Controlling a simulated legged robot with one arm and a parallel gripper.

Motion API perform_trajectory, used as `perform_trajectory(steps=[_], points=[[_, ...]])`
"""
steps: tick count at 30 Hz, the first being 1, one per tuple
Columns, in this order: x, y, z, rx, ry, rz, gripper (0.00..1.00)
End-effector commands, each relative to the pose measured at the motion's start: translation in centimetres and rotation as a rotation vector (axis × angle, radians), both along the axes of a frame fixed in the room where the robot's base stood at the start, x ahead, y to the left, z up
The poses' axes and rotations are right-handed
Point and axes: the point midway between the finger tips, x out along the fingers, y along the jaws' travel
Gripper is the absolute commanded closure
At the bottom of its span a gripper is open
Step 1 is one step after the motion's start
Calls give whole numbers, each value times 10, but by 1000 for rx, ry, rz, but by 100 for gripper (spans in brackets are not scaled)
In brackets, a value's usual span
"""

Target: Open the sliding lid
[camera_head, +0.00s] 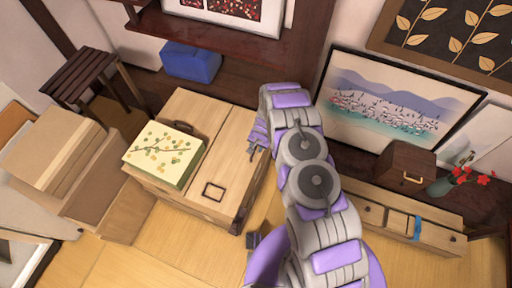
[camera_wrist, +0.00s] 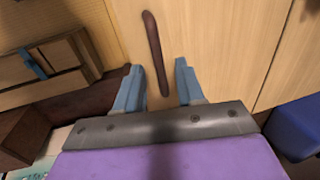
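A light wooden chest (camera_head: 180,110) stands on the tatami, and a seam divides its top into panels. I take the right panel (camera_head: 232,135) to be the sliding lid, but cannot be sure. In the wrist view, a long dark handle (camera_wrist: 155,50) lies on a pale wood panel (camera_wrist: 215,40), with a seam at right. My gripper (camera_wrist: 155,85) is open, its blue-grey fingers on either side of the handle's lower end. I cannot tell whether they touch the panel. In the head view my gripper (camera_head: 252,148) is over the chest's right side.
A floral-patterned box (camera_head: 160,152) sits on the chest's left part. A dark slatted stool (camera_head: 82,75) and wooden boxes (camera_head: 60,150) stand left. A blue container (camera_head: 192,62) is behind. A low drawer unit (camera_head: 440,238) is at right. Tatami (camera_head: 150,250) in front is clear.

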Motion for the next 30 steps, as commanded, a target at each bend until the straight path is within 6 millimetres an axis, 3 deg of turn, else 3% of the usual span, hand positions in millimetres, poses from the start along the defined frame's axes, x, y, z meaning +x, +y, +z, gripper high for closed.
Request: perform_trajectory(steps=[12,24,30], points=[[1,1,-7,0,0,-1,62],[1,1,-7,0,-1,-1,99],[1,2,-6,0,-1,0,100]])
